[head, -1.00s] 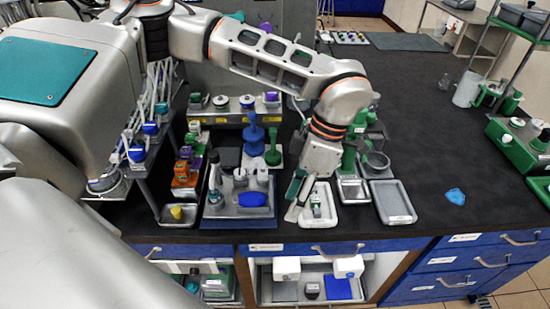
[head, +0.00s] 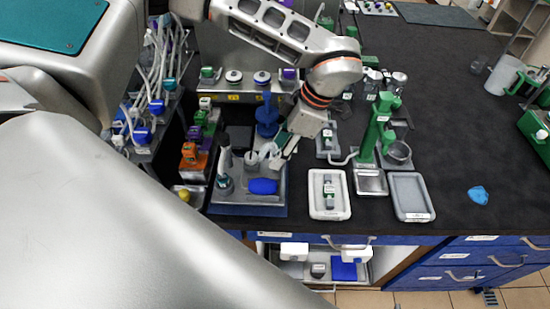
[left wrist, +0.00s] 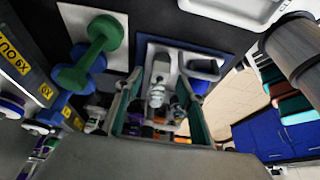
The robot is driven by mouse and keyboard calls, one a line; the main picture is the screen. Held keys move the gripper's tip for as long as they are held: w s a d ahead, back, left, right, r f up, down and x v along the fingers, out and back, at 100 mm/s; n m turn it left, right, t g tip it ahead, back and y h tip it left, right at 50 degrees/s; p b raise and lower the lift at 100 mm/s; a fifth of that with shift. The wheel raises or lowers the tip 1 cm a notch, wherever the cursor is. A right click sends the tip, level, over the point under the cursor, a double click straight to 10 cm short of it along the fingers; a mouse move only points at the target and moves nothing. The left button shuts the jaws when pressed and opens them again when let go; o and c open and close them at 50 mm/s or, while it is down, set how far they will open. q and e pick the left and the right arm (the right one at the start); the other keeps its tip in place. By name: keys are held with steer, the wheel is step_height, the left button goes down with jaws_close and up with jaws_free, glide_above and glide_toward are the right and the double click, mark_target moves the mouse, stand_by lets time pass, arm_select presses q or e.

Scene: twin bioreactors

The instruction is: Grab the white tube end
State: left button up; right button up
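Several white tubes (head: 131,118) hang at the left rack, with blue clips among them. Another white tube (head: 343,160) runs from the foot of a green stand (head: 380,125). I cannot tell which end the task means. My left gripper (head: 279,155) is over the right part of a grey-blue tray (head: 245,202), apart from both groups of tubes. In the left wrist view its green-lined fingers (left wrist: 158,112) are spread, with a grey-white upright piece (left wrist: 158,84) showing between them. No held object shows. My right gripper is not in view.
The tray holds a blue oval piece (head: 263,186) and a small bottle (head: 224,170). A white tray with a small device (head: 329,194) and an empty grey tray (head: 412,196) stand to the right.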

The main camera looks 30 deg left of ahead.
arm_select(q)
steer(key=shift+s+a+f, duration=0.1)
steer(key=shift+a+f, duration=0.05)
steer(key=shift+f, duration=0.35)
steer(key=c, duration=1.1)
steer(key=shift+r, duration=0.15)
